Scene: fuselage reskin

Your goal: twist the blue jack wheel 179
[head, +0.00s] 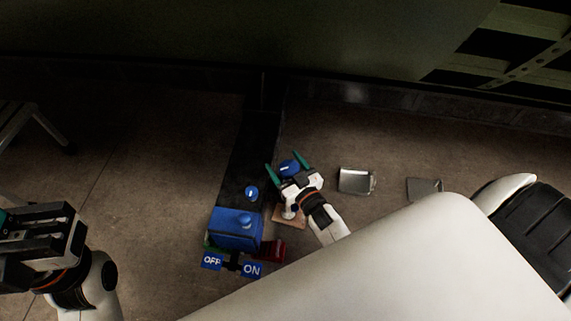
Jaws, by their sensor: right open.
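A round blue wheel (289,168) with a white mark sits in the middle of the head view. My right gripper (287,165) is open, with one green fingertip on each side of this wheel. I cannot tell whether the fingers touch it. A second, similar blue disc (251,193) with a white mark lies a little to the left, outside the fingers. I cannot tell from the picture which of the two is the jack wheel. My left gripper (12,232) is at the left edge, away from both, and its fingertips are mostly hidden.
A blue box (235,230) with a knob stands below the discs, with an OFF sign (211,261), an ON sign (252,269) and a red block (273,250). Two metal plates (356,181) (424,189) lie right. The dark fuselage (250,35) spans the top.

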